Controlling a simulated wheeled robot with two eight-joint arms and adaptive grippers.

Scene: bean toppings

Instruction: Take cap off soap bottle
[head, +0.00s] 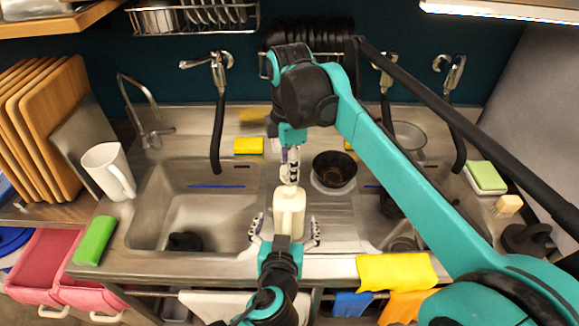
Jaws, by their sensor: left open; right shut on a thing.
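The cream soap bottle (289,208) stands upright on the steel counter between the sinks, near the front edge. My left gripper (286,230) is below it in the view, wide open, with one finger on each side of the bottle and visible gaps to it. My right gripper (290,178) comes down from above at the bottle's top and is shut on a small pale thing that looks like the cap. The fingers mostly hide the cap, so I cannot tell whether it still touches the bottle.
A sink (200,208) lies left, with a white pitcher (108,170) and green sponge (95,240) beyond it. A dark bowl (334,170) sits close to the right of the bottle. A yellow cloth (395,272) hangs over the front edge.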

